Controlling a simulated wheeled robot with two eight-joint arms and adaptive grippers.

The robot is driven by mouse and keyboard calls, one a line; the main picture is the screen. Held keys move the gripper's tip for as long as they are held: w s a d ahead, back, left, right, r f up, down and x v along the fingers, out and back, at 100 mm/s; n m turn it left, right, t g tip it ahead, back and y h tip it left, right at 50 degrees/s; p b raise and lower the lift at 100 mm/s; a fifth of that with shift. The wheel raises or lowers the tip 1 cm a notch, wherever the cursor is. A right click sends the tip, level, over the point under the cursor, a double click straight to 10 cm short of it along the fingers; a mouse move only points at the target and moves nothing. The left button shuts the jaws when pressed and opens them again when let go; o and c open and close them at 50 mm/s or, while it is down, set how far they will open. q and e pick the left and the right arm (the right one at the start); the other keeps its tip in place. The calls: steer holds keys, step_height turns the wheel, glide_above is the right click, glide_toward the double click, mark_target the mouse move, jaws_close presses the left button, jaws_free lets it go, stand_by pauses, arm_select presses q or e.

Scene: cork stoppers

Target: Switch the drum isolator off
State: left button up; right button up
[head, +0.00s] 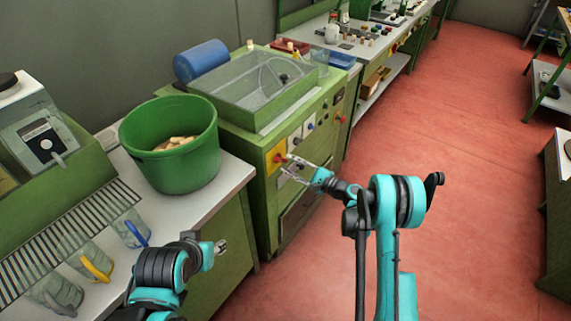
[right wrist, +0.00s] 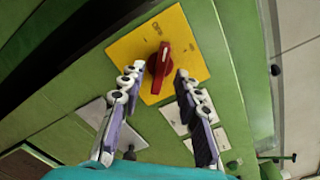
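The drum isolator is a red rotary knob (right wrist: 159,66) on a square yellow plate (right wrist: 128,47). In the head view the yellow plate (head: 271,160) is on the front of the green machine. In the right wrist view, lettering shows on the plate above and to the right of the knob. My right gripper (right wrist: 157,77) is open, with one fingertip on each side of the knob; gaps appear to remain, though contact is hard to judge. In the head view my right gripper (head: 291,168) reaches the panel. My left gripper (head: 221,247) is low beside the counter, its fingers unclear.
The green machine (head: 228,126) carries a clear-lidded basin and more switches along its front. A green tub (head: 171,170) of corks stands on the left counter, with jugs nearer. A blue cylinder (head: 201,61) lies behind. The red floor (head: 460,150) to the right is clear.

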steer(key=shift+x, duration=1.45)
jaws_close()
steer(key=shift+n, duration=0.4)
steer(key=n, duration=0.3)
steer(key=shift+n, duration=0.4)
steer(key=shift+s+f+n, duration=0.1)
steer(key=shift+f+n, duration=0.05)
steer(key=shift+n, duration=1.65)
